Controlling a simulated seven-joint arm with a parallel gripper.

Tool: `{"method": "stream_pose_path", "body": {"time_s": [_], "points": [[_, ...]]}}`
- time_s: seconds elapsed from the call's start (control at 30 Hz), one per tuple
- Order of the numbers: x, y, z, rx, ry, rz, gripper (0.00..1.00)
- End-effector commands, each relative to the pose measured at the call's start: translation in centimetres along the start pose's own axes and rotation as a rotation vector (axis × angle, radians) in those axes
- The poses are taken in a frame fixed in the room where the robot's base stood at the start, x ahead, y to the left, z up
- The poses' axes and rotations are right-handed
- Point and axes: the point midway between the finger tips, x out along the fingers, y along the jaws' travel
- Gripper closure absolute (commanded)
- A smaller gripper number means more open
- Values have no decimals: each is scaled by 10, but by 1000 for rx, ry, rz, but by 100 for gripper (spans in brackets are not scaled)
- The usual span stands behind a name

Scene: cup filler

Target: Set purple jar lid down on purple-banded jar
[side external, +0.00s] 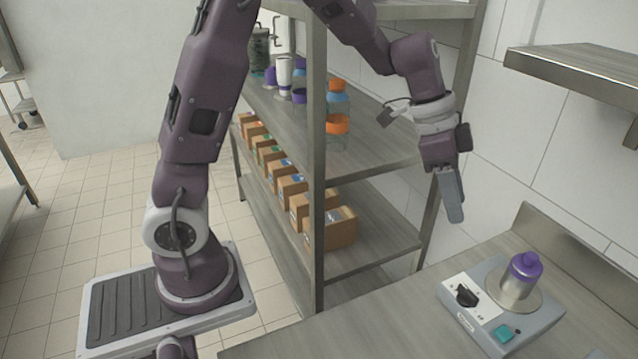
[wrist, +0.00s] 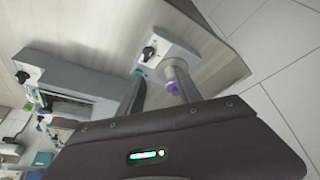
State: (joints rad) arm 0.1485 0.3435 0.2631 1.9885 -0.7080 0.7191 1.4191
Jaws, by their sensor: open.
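My gripper (side external: 453,212) hangs fingers-down above the counter, to the left of and higher than the small machine. In the wrist view its two fingers (wrist: 158,86) are apart with nothing between them. A purple lid-like piece (side external: 526,264) sits on top of a metal cup (side external: 517,286) on the machine. A purple patch also shows by the right finger in the wrist view (wrist: 172,88), partly hidden by it. A jar with a purple band (side external: 299,97) stands on the shelf, partly behind the shelf post; I cannot tell whether its top is covered.
The machine (side external: 488,329) has a black knob and a teal button. An orange-banded jar (side external: 337,124) and a white container (side external: 284,76) stand on the shelf (side external: 385,150). Cardboard boxes (side external: 330,232) line the lower shelf. A wall shelf (side external: 575,72) juts out at upper right.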

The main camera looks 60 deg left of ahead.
Motion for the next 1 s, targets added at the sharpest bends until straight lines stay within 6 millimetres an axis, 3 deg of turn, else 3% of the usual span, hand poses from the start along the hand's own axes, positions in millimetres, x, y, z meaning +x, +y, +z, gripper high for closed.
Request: {"method": "stream_pose_path", "body": {"time_s": [0.03, 0.1, 0.2, 0.3, 0.4, 0.5, 1.0], "points": [[-33, 22, 4, -60, 21, -13, 59], [-74, 58, 23, -171, 28, -37, 59], [-118, 108, 64, -340, 33, -113, 59], [-139, 143, 111, -500, 44, -225, 59], [-146, 160, 148, -626, 66, -329, 59], [-147, 166, 167, -694, 84, -389, 59], [-148, 166, 172, -717, 90, -403, 59]]}}
